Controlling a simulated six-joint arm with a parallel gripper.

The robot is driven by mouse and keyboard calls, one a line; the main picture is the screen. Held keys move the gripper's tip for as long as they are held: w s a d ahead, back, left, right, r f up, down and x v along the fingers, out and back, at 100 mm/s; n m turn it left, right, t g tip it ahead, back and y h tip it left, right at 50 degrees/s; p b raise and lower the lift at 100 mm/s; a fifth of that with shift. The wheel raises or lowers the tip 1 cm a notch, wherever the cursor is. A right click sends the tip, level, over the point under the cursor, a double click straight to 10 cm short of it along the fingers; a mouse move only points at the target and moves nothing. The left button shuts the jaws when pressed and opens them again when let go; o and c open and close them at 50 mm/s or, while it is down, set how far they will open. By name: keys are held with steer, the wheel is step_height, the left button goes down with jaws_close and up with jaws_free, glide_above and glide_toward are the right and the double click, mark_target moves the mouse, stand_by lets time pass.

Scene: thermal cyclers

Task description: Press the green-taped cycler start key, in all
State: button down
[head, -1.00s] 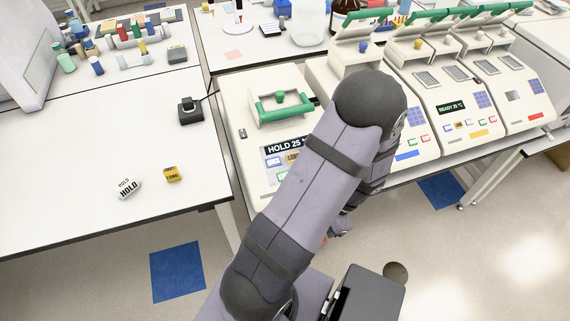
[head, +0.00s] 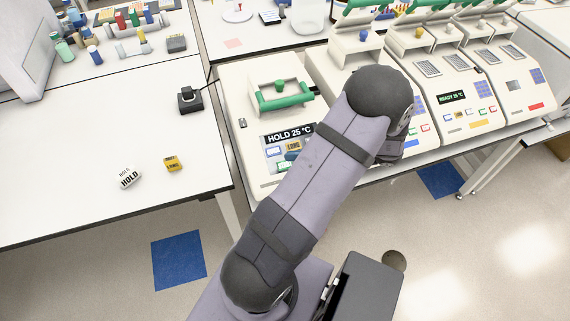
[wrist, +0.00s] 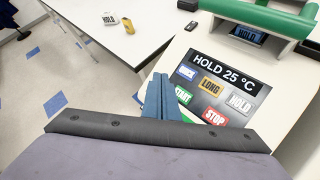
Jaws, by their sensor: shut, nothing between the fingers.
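The nearest cycler (head: 243,137) has a display (head: 289,134) reading HOLD 25 °C. No strip of tape shows on its visible part. In the wrist view its keys are blue QUICK (wrist: 187,72), orange LONG (wrist: 211,86), grey HOLD (wrist: 240,101), green START (wrist: 184,95) and red STOP (wrist: 215,115). My gripper (wrist: 160,82) is shut and empty, its blue fingers together just left of START and covering part of it. I cannot tell whether it touches. In the head view my gripper is hidden behind my arm.
Other cyclers stand in a row to the right, with blue (head: 407,153), yellow (head: 480,124) and red (head: 536,106) strips at their fronts.

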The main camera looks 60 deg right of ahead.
steer(key=shift+f, duration=0.1)
steer(key=b, duration=0.6)
glide_toward(279, 164)
steer(key=w, duration=0.1)
steer(key=w+a, duration=0.1)
steer(key=w, duration=0.1)
steer(key=shift+w+a+r, duration=0.25)
steer(key=shift+w+r, duration=0.05)
steer(key=shift+r, duration=0.05)
steer(key=shift+w+d+f+b, duration=0.25)
steer(key=shift+f+b, duration=0.1)
steer(key=shift+f, duration=0.15)
steer(key=shift+w+d+f+b, duration=0.2)
steer(key=shift+f+b, duration=0.1)
steer(key=shift+f, duration=0.2)
steer(key=shift+w+d+f+b, duration=0.1)
steer(key=shift+f+b, duration=0.05)
steer(key=shift+f, duration=0.2)
steer(key=shift+w+d+f+b, duration=0.1)
steer(key=shift+f+b, duration=0.05)
steer(key=shift+f, duration=0.2)
stand_by(1.4)
steer(key=shift+r, duration=0.1)
steer(key=shift+s+a+r+p, duration=0.2)
steer(key=shift+s+r+p, duration=0.1)
steer(key=shift+r+p, duration=0.4)
stand_by(0.4)
